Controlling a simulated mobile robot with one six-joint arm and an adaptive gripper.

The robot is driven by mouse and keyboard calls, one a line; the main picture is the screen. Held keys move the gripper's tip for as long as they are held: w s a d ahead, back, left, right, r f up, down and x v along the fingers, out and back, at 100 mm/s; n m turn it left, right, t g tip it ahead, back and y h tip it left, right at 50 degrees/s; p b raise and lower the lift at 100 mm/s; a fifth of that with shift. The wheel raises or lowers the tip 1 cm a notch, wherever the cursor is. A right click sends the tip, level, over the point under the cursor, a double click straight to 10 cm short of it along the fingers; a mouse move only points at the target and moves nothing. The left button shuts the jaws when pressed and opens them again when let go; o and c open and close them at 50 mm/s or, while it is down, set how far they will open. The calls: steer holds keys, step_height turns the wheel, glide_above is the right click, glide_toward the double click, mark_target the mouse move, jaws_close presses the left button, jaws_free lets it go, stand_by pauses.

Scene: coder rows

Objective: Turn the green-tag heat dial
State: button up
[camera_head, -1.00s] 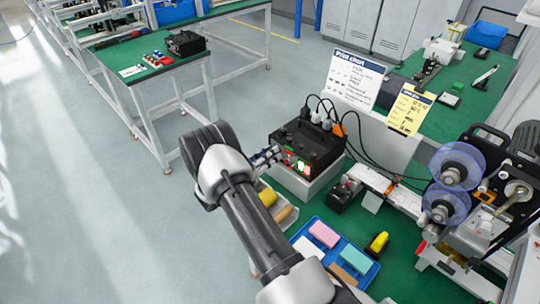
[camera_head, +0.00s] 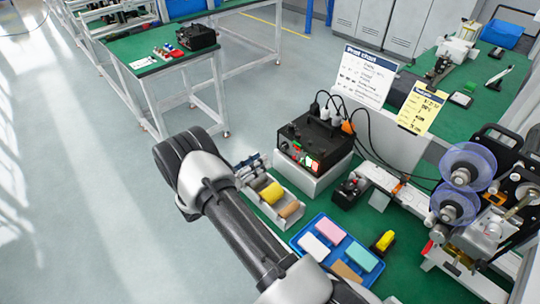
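The black heat controller box (camera_head: 316,137) sits on a white stand in the middle of the view. The dial itself is too small to make out.
A blue tray (camera_head: 352,236) of coloured blocks lies in front of the box. A small black switch unit (camera_head: 348,192) and a reel machine (camera_head: 470,195) stand to the right. Cables rise behind the box.

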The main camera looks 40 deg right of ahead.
steer(key=shift+a, duration=1.55)
steer(key=shift+s, duration=0.1)
steer(key=shift+r+m, duration=0.3)
steer(key=shift+r, duration=0.05)
steer(key=s+a+r+m+g+y, duration=0.1)
steer(key=s+r+m+g+y, duration=0.1)
steer(key=s+r+m+y, duration=0.35)
steer(key=s+a+r+m+g+y, duration=0.25)
steer(key=s+r+m, duration=0.45)
steer(key=r, duration=0.4)
steer(key=s+a+r+m+t+y, duration=0.4)
steer(key=s+a+m+y, duration=0.1)
steer(key=s+a+m, duration=0.1)
steer(key=s+a+r+m+t+y, duration=0.3)
steer(key=s+a+m+t+y, duration=0.1)
steer(key=s+a, duration=0.4)
steer(key=shift+s+a+r+m+y, duration=0.35)
steer(key=shift+a+m+y, duration=0.35)
steer(key=shift+a+m, duration=0.2)
